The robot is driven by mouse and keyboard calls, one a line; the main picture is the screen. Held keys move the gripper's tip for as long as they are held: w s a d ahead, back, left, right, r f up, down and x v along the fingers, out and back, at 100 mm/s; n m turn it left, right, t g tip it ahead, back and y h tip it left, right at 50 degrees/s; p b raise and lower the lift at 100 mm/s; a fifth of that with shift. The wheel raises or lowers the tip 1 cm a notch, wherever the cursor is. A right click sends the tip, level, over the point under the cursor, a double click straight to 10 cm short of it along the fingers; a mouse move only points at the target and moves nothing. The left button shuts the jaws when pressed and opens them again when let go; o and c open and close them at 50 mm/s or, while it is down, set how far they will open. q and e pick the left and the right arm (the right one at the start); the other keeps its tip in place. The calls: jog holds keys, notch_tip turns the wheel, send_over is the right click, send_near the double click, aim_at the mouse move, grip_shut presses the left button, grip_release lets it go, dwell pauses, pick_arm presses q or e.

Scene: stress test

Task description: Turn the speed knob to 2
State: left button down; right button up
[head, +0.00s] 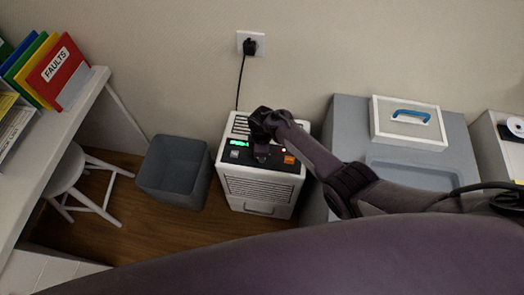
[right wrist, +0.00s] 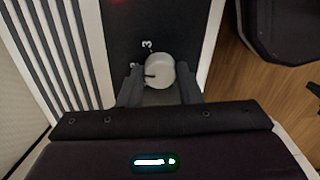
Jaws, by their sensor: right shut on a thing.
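The white machine (head: 262,190) stands on the floor against the wall, with a black control panel on top. The speed knob (right wrist: 163,68) is a pale round dial in the right wrist view. Its dark pointer line faces left, near a partly hidden mark; a printed 3 (right wrist: 147,44) sits above it. My right gripper (right wrist: 160,84) is shut on the knob, one finger on each side. In the head view my right gripper (head: 262,155) is over the panel and hides the knob. My left gripper is not in view.
A grey bin (head: 172,188) stands left of the machine. A grey cabinet (head: 348,115) stands close on the right. A cord runs up to a wall socket (head: 250,43).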

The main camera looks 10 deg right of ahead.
jog(key=shift+a, duration=0.1)
jog(key=o, duration=1)
jog(key=shift+c, duration=0.2)
notch_tip(320, 180, up, 8)
jog(key=shift+f+p, duration=0.1)
jog(key=shift+p, duration=0.9)
